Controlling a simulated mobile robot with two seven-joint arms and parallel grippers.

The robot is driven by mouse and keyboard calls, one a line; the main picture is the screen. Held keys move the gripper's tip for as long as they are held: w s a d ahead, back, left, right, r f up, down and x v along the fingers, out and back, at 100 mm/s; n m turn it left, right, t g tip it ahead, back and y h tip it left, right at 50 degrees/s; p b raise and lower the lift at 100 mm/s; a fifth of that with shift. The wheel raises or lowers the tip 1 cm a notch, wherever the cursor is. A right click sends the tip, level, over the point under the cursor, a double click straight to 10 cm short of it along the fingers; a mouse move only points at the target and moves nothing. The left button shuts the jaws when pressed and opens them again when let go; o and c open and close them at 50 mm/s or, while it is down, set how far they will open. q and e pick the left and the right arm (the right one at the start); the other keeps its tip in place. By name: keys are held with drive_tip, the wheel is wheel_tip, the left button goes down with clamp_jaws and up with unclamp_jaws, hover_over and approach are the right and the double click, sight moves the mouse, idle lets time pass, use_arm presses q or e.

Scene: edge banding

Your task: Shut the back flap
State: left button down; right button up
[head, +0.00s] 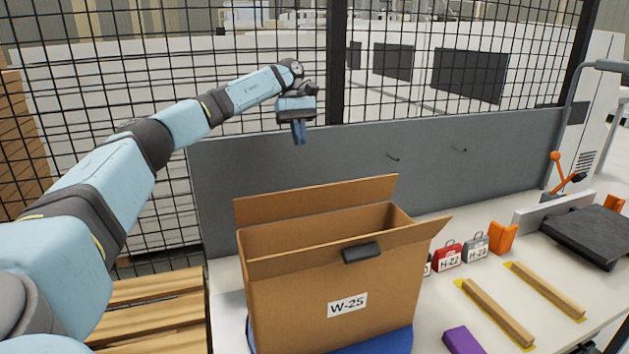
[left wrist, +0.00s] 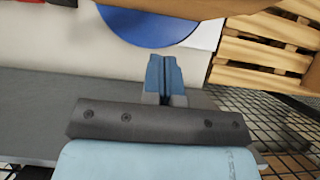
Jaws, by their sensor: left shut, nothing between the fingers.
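An open cardboard box (head: 290,310) labelled W-25 stands on a round blue base (head: 392,342) on the table. Its back flap (head: 318,199) stands up and leans away from the opening. The front flap (head: 300,262) is tilted outward, with a small dark block (head: 361,252) on it. My left gripper (head: 299,138) is shut and empty, pointing down above and behind the back flap, apart from it. In the left wrist view its closed blue fingers (left wrist: 163,72) point toward the box's cardboard (left wrist: 185,8) and the blue base (left wrist: 148,27). My right gripper is not in view.
A grey panel (head: 440,170) and mesh fence stand behind the table. Small labelled cases (head: 447,256), an orange holder (head: 503,237), wooden strips (head: 498,312) and a purple block (head: 463,340) lie right of the box. A wooden pallet (head: 150,312) is at left.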

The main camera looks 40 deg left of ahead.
sight(319, 195)
use_arm(q)
drive_tip(key=s+d+r+b+x, duration=0.1)
drive_tip(key=d+x, duration=0.1)
drive_tip(key=x, duration=0.8)
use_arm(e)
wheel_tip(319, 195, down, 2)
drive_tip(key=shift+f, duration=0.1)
use_arm(q)
drive_tip(key=shift+d, duration=0.1)
drive_tip(key=shift+w, duration=0.1)
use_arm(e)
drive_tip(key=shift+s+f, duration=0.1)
